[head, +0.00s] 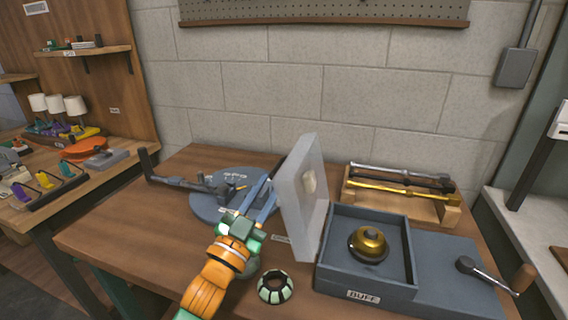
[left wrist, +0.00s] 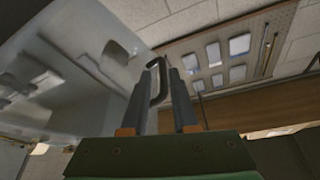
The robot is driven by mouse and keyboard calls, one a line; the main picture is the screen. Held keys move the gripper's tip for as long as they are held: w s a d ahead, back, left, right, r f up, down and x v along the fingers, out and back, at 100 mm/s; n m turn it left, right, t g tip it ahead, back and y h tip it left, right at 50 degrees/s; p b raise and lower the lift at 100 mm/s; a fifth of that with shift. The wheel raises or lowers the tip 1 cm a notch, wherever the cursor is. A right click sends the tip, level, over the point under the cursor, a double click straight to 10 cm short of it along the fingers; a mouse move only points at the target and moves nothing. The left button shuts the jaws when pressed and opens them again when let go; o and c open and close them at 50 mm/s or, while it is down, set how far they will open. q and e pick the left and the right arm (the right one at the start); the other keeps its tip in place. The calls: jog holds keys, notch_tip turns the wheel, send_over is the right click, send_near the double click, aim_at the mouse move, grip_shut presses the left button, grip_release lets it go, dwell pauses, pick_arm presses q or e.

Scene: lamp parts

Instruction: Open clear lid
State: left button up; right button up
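The clear lid (head: 303,205) stands nearly upright along the left side of the dark grey BUFF box (head: 367,294). The box's inside is exposed, with a gold dome-shaped part (head: 369,244) in it. My left gripper (head: 268,190) is on the left of the lid, close to its outer face. In the left wrist view its two fingers (left wrist: 159,85) stand apart, with a dark loop handle (left wrist: 157,66) between their tips. A gap shows between the fingers; firm contact with the handle cannot be made out. The pale lid panel (left wrist: 75,65) fills the left of that view. My right gripper is not in view.
A blue round fixture (head: 207,208) with a dark lever lies left of my gripper. A green-and-black ring (head: 275,287) sits in front. A wooden rack (head: 431,207) with metal rods stands behind the box. A crank handle (head: 490,275) is at right. The table's left front is clear.

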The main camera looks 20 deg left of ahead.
aim_at(275, 172)
pick_arm(q)
jog(key=shift+w+d+r+p, duration=0.25)
jog(key=shift+w+r+p, duration=0.15)
jog(key=shift+w+r, duration=0.85)
jog(key=shift+w+d+f, duration=0.15)
jog(key=shift+w+f, duration=0.05)
jog(key=shift+w, duration=0.35)
jog(key=shift+s, duration=0.15)
grip_shut()
